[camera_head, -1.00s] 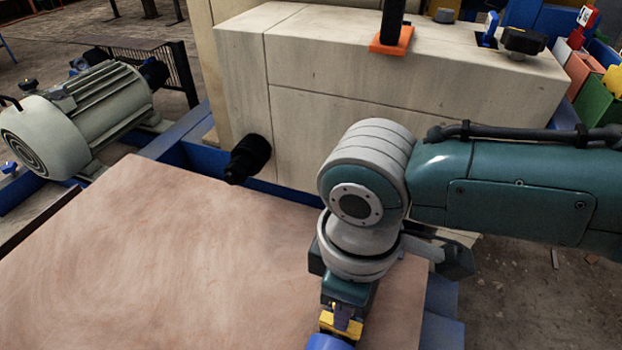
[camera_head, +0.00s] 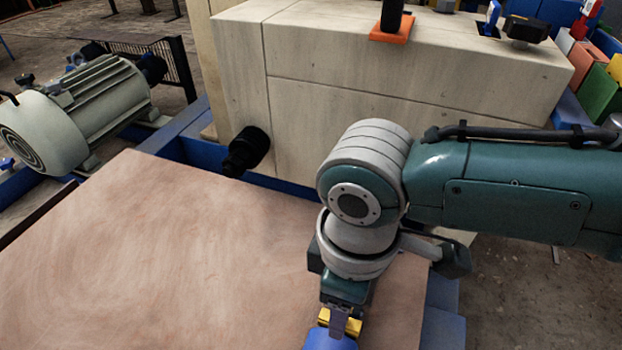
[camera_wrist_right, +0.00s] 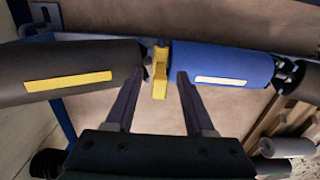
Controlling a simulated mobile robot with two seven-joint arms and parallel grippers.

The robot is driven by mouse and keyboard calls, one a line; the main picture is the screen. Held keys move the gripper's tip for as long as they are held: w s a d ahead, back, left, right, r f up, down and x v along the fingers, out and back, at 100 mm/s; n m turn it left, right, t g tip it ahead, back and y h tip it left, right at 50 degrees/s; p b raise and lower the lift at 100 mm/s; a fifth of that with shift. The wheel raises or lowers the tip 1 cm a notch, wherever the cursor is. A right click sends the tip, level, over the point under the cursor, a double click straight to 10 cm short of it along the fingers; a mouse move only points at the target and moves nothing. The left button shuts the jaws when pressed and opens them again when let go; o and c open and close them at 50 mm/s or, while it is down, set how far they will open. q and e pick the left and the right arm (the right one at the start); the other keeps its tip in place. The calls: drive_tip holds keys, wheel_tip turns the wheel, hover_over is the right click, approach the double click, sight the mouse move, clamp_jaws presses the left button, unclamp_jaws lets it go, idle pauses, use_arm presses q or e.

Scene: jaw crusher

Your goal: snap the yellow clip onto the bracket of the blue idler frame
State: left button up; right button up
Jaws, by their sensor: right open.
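The yellow clip (camera_wrist_right: 160,73) stands between the dark roller (camera_wrist_right: 70,74) with a yellow label and the blue roller (camera_wrist_right: 222,64) with a white label. My right gripper (camera_wrist_right: 158,76) is open, with one dark finger on each side of the clip and a gap on both sides. In the head view the right gripper (camera_head: 338,326) points down over the near board edge, with yellow of the clip (camera_head: 353,327) beside the fingers and the blue roller (camera_head: 330,341) below. I cannot tell whether the clip is seated on a bracket. My left gripper is out of view.
A bare wooden board (camera_head: 160,260) fills the lower left. A beige machine housing (camera_head: 400,100) stands behind it with a black knob (camera_head: 246,150). A green-grey motor (camera_head: 80,115) is at the left. Coloured bins (camera_head: 600,100) stand at the back right.

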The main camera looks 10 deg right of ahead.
wheel_tip(320, 180, up, 9)
drive_tip(key=p, duration=0.6)
drive_tip(key=shift+r, duration=0.5)
